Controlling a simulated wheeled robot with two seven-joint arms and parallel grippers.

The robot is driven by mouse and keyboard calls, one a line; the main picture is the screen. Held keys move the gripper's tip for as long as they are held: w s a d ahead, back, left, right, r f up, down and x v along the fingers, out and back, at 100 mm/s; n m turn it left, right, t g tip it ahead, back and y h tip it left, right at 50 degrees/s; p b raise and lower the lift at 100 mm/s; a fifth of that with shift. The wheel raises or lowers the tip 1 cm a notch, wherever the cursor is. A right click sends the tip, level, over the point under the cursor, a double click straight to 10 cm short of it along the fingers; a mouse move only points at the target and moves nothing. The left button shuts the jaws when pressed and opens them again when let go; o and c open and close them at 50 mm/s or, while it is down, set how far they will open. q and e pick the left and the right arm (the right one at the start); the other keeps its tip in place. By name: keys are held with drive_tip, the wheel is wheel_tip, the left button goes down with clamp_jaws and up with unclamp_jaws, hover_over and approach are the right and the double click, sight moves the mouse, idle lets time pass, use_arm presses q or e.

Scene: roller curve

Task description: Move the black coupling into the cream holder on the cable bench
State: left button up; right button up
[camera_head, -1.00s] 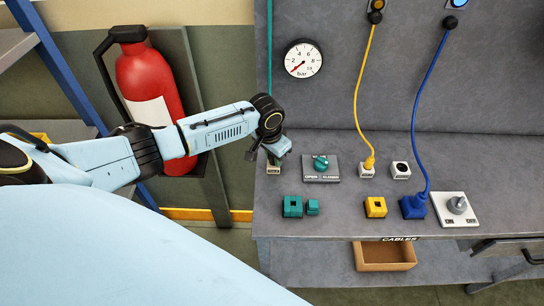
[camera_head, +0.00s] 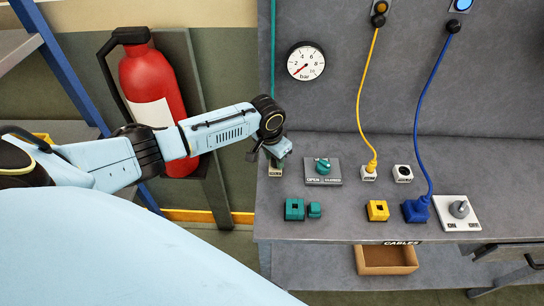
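My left gripper (camera_head: 279,150) points down at the back left of the cable bench, just above or at a small cream holder (camera_head: 275,171). Its fingers are too small and covered to show whether they are open or shut. A cream holder (camera_head: 394,179) with a round black centre stands right of the yellow plug; I cannot tell whether the black is a coupling or an opening. Another cream holder (camera_head: 364,177) has the yellow cable's plug (camera_head: 372,165) in it. No separate black coupling shows clearly. My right gripper is out of view.
A teal-knobbed valve plate (camera_head: 312,178) stands right of my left gripper. Teal (camera_head: 290,214), yellow (camera_head: 377,217) and blue (camera_head: 416,216) blocks line the front, beside a grey knob plate (camera_head: 448,223). Yellow (camera_head: 359,110) and blue cables (camera_head: 418,105) hang across. An open box (camera_head: 386,270) sits below.

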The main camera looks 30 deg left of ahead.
use_arm(q)
drive_tip(key=shift+s+d+r+p, duration=0.15)
drive_tip(key=shift+r, duration=0.6)
drive_tip(key=shift+s+d+r+p, duration=0.1)
drive_tip(key=shift+d+r+p, duration=0.05)
drive_tip(key=shift+r, duration=0.55)
wheel_tip(320, 180, up, 10)
drive_tip(key=s, duration=0.1)
drive_tip(key=shift+s+a+r, duration=0.2)
drive_tip(key=shift+s+a, duration=0.15)
drive_tip(key=shift+a, duration=0.1)
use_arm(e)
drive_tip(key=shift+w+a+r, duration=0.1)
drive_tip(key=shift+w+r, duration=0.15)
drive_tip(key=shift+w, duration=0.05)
